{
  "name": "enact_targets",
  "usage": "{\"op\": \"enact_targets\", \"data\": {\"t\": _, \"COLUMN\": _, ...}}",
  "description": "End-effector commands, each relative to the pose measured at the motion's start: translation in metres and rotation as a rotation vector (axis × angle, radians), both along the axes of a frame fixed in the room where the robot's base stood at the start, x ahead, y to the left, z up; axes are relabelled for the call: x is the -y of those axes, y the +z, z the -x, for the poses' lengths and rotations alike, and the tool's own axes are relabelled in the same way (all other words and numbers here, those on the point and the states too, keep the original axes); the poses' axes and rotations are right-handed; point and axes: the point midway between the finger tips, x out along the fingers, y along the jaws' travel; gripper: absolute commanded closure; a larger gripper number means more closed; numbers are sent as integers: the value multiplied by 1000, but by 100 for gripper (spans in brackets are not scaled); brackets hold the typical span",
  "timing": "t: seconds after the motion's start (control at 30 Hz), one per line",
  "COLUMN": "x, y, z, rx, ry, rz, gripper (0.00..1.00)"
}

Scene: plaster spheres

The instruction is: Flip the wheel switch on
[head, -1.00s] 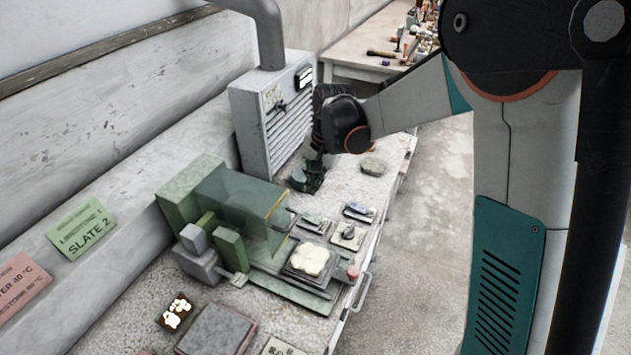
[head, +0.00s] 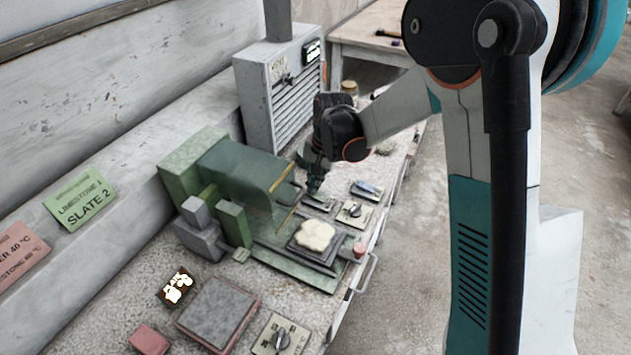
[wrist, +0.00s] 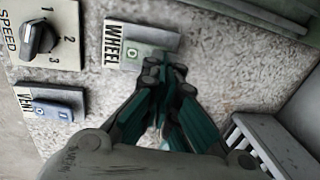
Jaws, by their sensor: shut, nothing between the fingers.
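The wheel switch (wrist: 112,44) is a small grey plate labelled WHEEL with a green rocker. In the wrist view its 0 end shows, and my fingertips cover its other end. In the head view the wheel switch (head: 321,203) lies on the bench in front of the green machine. My gripper (wrist: 174,74) is shut and empty, its tips at the rocker's right end. I cannot tell whether they touch it. In the head view my gripper (head: 314,188) points down at the far side of the switch.
The vent switch (wrist: 50,104) and speed knob (wrist: 38,40) sit close beside the wheel switch. The green machine (head: 212,172) stands left of my gripper, with a pale piece (head: 314,236) on its table. A grey louvred cabinet (head: 262,105) stands behind.

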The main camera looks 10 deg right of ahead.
Motion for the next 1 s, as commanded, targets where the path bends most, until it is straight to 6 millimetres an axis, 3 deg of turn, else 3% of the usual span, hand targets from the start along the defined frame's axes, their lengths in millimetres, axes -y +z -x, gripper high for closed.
{"op": "enact_targets", "data": {"t": 0.2, "x": -6, "y": -9, "z": -4, "rx": -56, "ry": 4, "rz": 84, "gripper": 100}}
{"op": "enact_targets", "data": {"t": 1.0, "x": 9, "y": -4, "z": 6, "rx": -55, "ry": 1, "rz": 81, "gripper": 100}}
